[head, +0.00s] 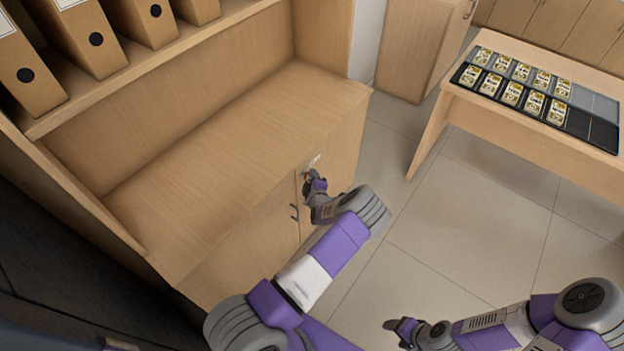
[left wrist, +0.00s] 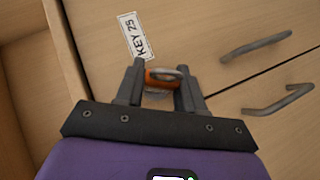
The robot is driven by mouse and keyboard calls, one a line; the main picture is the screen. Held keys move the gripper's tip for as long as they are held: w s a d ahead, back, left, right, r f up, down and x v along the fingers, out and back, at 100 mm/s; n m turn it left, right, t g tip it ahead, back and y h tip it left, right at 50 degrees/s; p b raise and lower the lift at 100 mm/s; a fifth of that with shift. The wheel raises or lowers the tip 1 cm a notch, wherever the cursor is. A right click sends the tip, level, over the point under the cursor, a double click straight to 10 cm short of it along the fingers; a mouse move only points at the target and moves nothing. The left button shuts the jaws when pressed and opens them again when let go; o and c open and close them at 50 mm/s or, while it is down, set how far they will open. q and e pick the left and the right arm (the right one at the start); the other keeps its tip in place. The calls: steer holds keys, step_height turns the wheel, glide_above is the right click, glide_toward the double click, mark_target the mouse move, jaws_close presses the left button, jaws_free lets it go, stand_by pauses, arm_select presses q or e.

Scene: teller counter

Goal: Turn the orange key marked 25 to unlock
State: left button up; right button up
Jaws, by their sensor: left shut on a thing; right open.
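The orange key (left wrist: 158,83) sits at the cabinet door front in the left wrist view, with a metal ring at its head. A white tag (left wrist: 133,36) reading "KEY 25" hangs beside it; the tag also shows small in the head view (head: 314,161). My left gripper (left wrist: 162,78) is shut on the key, one finger on each side of it. In the head view my left gripper (head: 308,176) is at the cabinet front (head: 335,160). The lock behind the key is mostly hidden. My right gripper (head: 396,332) is open and empty, low over the floor.
Two metal handles, an upper one (left wrist: 255,47) and a lower one (left wrist: 279,100), stick out near the left gripper. Binders (head: 90,38) stand on the shelf above the bare cabinet top (head: 210,160). A table (head: 430,125) with a tray of banknote bundles stands right. Floor between is clear.

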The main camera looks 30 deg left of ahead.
arm_select(q)
steer(key=shift+a+r+m+g+p, duration=0.1)
steer(key=shift+m+g+p, duration=0.3)
steer(key=shift+g+p, duration=0.2)
steer(key=shift+g, duration=0.4)
steer(key=shift+m+h, duration=0.3)
steer(key=shift+m+g+b, duration=0.3)
steer(key=shift+m+g, duration=0.1)
steer(key=shift+g, duration=0.3)
steer(key=shift+g+b, duration=0.3)
steer(key=shift+b, duration=0.15)
